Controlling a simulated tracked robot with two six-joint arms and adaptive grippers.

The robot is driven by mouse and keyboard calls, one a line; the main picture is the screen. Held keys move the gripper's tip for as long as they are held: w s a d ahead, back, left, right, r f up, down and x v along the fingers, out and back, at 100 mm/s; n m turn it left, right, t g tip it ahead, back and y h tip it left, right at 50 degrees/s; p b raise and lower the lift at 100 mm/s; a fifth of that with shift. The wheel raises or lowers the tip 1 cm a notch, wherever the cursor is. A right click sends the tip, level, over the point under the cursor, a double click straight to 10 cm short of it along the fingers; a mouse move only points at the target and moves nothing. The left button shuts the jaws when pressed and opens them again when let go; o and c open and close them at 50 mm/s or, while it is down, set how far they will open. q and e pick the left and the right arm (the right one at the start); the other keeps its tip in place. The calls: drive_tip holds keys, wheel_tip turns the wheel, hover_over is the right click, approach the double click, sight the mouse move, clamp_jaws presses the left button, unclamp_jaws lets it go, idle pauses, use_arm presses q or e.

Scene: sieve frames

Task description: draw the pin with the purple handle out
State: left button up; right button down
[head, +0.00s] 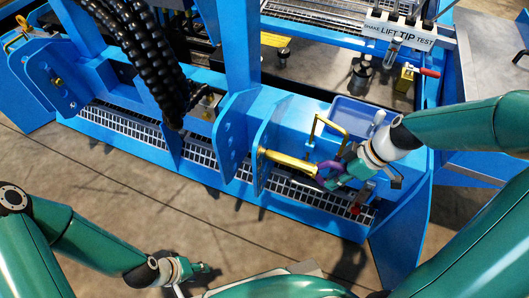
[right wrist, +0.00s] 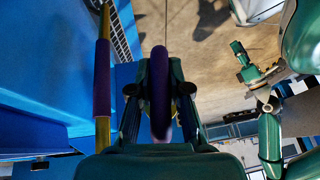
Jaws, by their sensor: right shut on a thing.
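The gold pin (head: 290,161) has a purple ring-like handle (head: 330,179) at its right end. Its left end meets the right one of two upright blue plates (head: 264,135); I cannot tell whether the tip is still in the hole. No pin shows in the gap between the plates. My right gripper (head: 337,172) is shut on the purple handle, which also shows between its fingers in the right wrist view (right wrist: 159,92). My left gripper (head: 201,269) hangs low over the floor, away from the pin; its jaws are too small to read.
A yellow bar handle (head: 318,122) stands on the blue frame just above the pin. A blue tray (head: 352,118) sits behind it. Black ribbed hoses (head: 150,60) hang left of the plates. A metal grating (head: 300,194) runs below. The floor in front is clear.

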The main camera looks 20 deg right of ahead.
drive_tip(key=shift+s+d, duration=0.2)
idle(0.4)
drive_tip(key=shift+w+a+r+b, duration=0.1)
drive_tip(key=shift+w+a+b, duration=0.1)
drive_tip(key=shift+b, duration=0.1)
idle(0.5)
drive_tip(key=shift+d+r+b, duration=0.1)
drive_tip(key=shift+b, duration=0.3)
drive_tip(key=shift+b, duration=0.35)
idle(0.6)
drive_tip(key=shift+s, duration=0.1)
idle(0.6)
drive_tip(key=shift+s+d+b, duration=0.35)
drive_tip(key=shift+s+d, duration=0.2)
drive_tip(key=shift+d, duration=0.2)
drive_tip(key=shift+s+d, duration=0.2)
drive_tip(key=shift+s+d+b, duration=0.4)
drive_tip(key=shift+s+d, duration=0.15)
drive_tip(key=shift+d, duration=0.1)
